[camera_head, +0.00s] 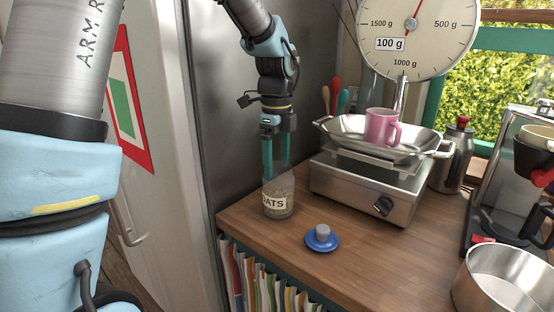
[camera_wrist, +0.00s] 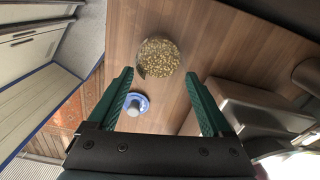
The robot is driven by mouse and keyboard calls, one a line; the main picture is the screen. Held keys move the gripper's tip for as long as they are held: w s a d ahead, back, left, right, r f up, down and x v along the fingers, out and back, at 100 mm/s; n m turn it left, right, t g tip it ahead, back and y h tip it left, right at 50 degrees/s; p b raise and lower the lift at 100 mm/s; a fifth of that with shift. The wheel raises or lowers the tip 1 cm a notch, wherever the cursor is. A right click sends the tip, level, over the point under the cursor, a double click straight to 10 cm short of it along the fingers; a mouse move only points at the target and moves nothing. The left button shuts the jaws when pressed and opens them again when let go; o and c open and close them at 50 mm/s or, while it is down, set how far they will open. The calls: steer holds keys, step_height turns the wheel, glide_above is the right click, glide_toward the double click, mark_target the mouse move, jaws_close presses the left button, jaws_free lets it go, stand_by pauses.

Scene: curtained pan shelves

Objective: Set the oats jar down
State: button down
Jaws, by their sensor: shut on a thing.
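The oats jar (camera_head: 277,200) is an open clear jar with a white OATS label, upright at the left end of the wooden counter. Its base looks at counter level; I cannot tell whether it touches. My gripper (camera_head: 276,172) points straight down from above, its green fingers shut on the jar's upper part. In the wrist view the jar (camera_wrist: 158,58), seen from above with oats inside, lies between and beyond the fingertips. Exact finger contact is hard to make out.
A blue lid with a grey knob (camera_head: 322,238) lies right of the jar. A kitchen scale (camera_head: 365,185) with a pink mug (camera_head: 382,128) in its pan stands behind. A steel pot (camera_head: 500,285) is front right. The wooden counter (camera_head: 400,255) is clear between lid and pot.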

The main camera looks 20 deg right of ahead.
steer(key=shift+f, duration=0.25)
stand_by(0.5)
jaws_free()
step_height(320, 180, up, 11)
steer(key=b, duration=0.2)
steer(key=shift+f, duration=0.1)
stand_by(0.5)
jaws_close()
stand_by(0.6)
stand_by(0.4)
stand_by(0.4)
